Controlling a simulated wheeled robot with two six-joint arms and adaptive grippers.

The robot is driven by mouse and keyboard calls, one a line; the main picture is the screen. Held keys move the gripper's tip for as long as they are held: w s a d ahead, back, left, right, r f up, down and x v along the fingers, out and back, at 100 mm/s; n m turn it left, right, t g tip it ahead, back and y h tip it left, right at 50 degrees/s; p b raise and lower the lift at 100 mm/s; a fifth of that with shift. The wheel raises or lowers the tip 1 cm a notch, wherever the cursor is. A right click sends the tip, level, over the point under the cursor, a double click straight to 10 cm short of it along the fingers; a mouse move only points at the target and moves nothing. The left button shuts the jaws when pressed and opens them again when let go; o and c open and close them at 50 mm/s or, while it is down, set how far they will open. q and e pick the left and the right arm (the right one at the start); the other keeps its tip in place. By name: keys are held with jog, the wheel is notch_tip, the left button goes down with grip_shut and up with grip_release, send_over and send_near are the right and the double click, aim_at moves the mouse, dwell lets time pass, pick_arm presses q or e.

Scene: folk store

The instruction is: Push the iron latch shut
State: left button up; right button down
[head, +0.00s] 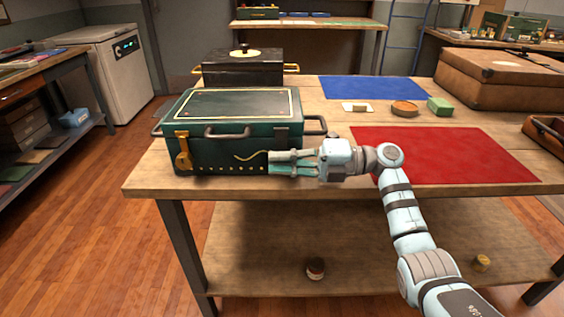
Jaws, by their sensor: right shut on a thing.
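A dark green chest (215,148) with a closed lid and a yellow-lined top stands at the left end of the wooden table. A dark iron latch (281,134) sits at the right of its front, below the lid edge. Its lower part is hidden behind my fingers, so its exact position is unclear. A brass latch (183,150) hangs at the left of the front. My right gripper (282,162) comes from the right, its fingers against the chest's lower right front, shut on the iron latch. My left gripper is not in view.
A black chest (243,68) stands behind the green one. A red mat (450,153) and a blue mat (372,87) lie on the table (150,180). A brown case (495,80) stands at the right. A green block (440,106) and a round brown dish (404,107) lie between.

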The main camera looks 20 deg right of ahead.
jog(key=shift+r, duration=0.1)
jog(key=c, duration=1.7)
grip_release()
jog(key=v, duration=1.2)
